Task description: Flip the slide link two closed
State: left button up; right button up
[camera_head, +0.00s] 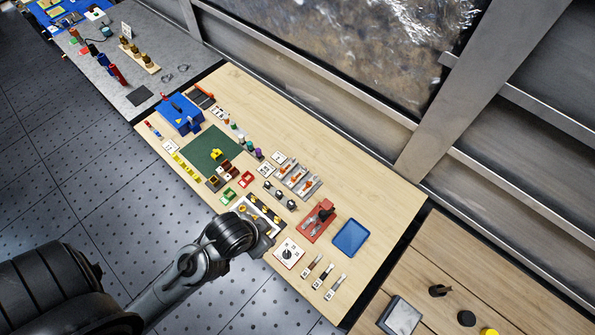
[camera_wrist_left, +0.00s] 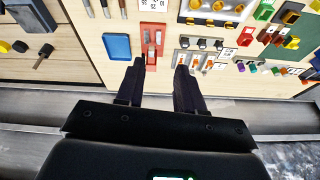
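Three grey slide links (camera_head: 298,178) with orange pieces sit side by side right of the middle of the bench in the head view. The middle one (camera_head: 295,177) is taken as link two; its exact lever position is too small to tell. My right gripper is not in view.
A red base with a black handle (camera_head: 320,217) and a blue tray (camera_head: 351,237) lie to the right of the links. Black pieces (camera_head: 279,195) stand in front of them. A green mat (camera_head: 208,150) is further left. The bench's back strip is clear.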

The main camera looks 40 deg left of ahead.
pick_arm(q)
jog(key=shift+s+f, duration=0.25)
jog(key=shift+s, duration=0.5)
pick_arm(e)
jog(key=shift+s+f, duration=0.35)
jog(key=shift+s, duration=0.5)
